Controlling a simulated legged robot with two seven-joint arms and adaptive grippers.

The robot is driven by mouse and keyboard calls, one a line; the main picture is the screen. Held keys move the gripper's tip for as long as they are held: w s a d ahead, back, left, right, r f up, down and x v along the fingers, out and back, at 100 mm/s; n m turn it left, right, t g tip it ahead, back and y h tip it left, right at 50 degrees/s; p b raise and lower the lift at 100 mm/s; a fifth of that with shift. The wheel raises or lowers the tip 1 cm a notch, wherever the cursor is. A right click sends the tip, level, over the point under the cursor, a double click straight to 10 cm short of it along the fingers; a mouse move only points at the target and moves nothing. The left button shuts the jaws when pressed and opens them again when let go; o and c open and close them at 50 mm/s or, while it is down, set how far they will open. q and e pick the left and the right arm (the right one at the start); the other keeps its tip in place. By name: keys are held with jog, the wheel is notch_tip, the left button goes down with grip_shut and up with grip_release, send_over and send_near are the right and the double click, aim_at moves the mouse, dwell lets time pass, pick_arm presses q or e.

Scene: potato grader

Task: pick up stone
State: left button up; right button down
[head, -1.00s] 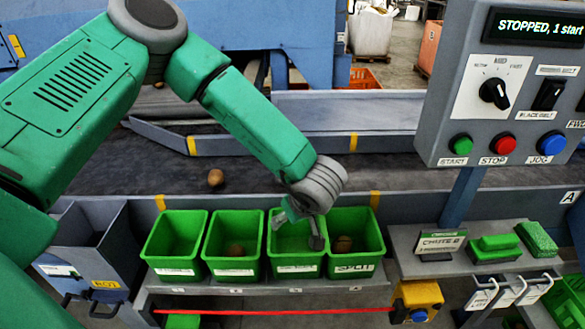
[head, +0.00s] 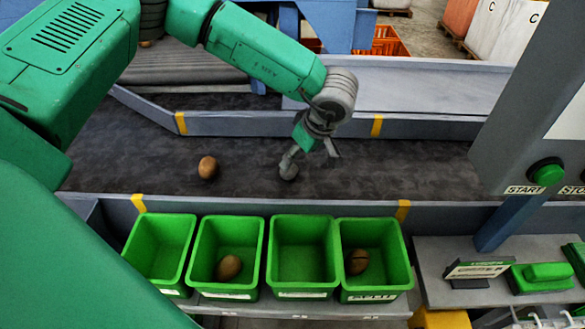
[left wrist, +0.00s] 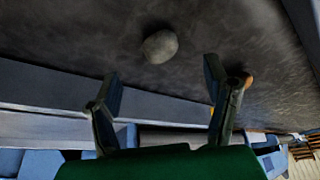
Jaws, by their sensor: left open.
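A grey rounded stone (head: 289,171) lies on the dark belt, close to one finger of my left gripper (head: 314,152) in the head view. In the left wrist view the stone (left wrist: 160,46) lies on the belt ahead of the fingertips, between their lines and apart from them. My left gripper (left wrist: 159,84) is open and empty, with its two fingers spread. My right gripper is not in view.
A brown potato (head: 208,167) lies on the belt (head: 420,170) to the left. Several green bins stand along the front edge; the second (head: 207,262) and fourth (head: 390,270) each hold a potato. A control panel (head: 545,140) stands at the right.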

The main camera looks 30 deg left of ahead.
aim_at(293, 168)
pick_arm(q)
jog(key=a+f, duration=0.2)
jog(key=f, duration=0.1)
jog(key=shift+w+a+f, duration=0.2)
jog(key=shift+w+a, duration=0.05)
jog(key=shift+a, duration=0.15)
jog(key=shift+a+f, duration=0.3)
jog(key=f, duration=0.3)
jog(key=shift+w+f, duration=0.1)
jog(key=shift+w, duration=0.1)
jog(key=shift+w+d+f, duration=0.1)
jog(key=shift+d+f, duration=0.05)
jog(key=shift+f, duration=0.2)
jog(key=shift+a+f, duration=0.1)
jog(key=shift+a, duration=0.4)
jog(key=c, duration=1.2)
jog(key=shift+a, duration=0.1)
jog(key=shift+c, duration=0.7)
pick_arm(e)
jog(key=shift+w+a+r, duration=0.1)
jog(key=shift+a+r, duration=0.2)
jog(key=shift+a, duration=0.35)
